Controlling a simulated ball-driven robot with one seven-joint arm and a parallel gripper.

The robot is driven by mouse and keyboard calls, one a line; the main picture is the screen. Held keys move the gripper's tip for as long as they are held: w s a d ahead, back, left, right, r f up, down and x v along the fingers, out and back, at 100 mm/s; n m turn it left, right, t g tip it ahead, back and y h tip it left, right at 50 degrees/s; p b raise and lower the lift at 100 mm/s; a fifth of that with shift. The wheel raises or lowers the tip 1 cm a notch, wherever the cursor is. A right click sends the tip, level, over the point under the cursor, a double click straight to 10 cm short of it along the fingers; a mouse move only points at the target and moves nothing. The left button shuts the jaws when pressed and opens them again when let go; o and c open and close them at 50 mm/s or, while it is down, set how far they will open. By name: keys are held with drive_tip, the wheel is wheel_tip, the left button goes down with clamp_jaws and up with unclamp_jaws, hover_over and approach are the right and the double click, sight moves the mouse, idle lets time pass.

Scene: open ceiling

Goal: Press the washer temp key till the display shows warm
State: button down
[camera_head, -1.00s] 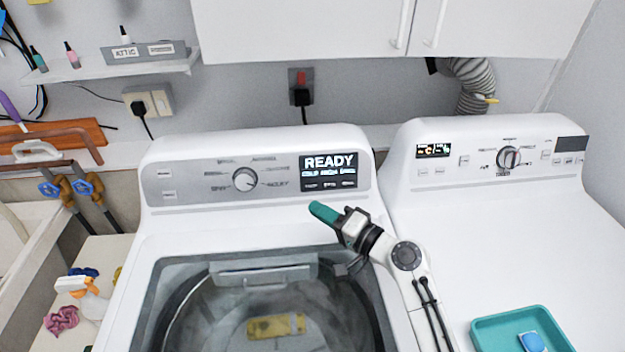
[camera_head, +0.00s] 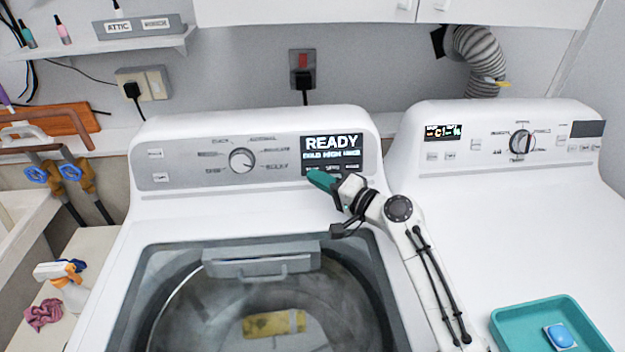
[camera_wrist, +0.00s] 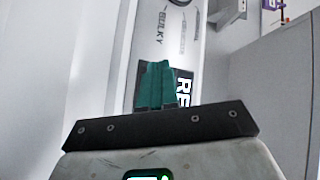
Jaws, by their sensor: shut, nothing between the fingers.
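The white washer (camera_head: 215,215) stands on the left with a grey control panel and a round dial (camera_head: 241,160). Its black display (camera_head: 332,147) reads READY, with a smaller line that looks like COLD HIGH and a third word too blurred to be sure of. Small key labels run along the display's bottom edge, partly hidden by my fingers. My gripper (camera_head: 318,179) has teal fingers, shut and empty, with the tips at the display's lower left. In the wrist view, the teal fingers (camera_wrist: 154,84) overlap the display (camera_wrist: 182,85); I cannot tell whether they touch it.
A dryer (camera_head: 500,200) stands close on the right, with a teal tray (camera_head: 510,318) on top holding a blue and white block (camera_head: 560,336). The washer's lid window shows a yellow item (camera_head: 274,323) inside. A spray bottle (camera_head: 66,285) stands at left.

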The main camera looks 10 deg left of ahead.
drive_tip(key=shift+w+a+f+b, duration=0.15)
drive_tip(key=shift+w+f+b, duration=0.05)
drive_tip(key=shift+w+b, duration=0.25)
drive_tip(key=shift+w+a+f+b, duration=0.1)
drive_tip(key=shift+w+b, duration=0.3)
drive_tip(key=shift+b, duration=0.25)
idle(1.9)
drive_tip(key=shift+b, duration=0.65)
idle(0.4)
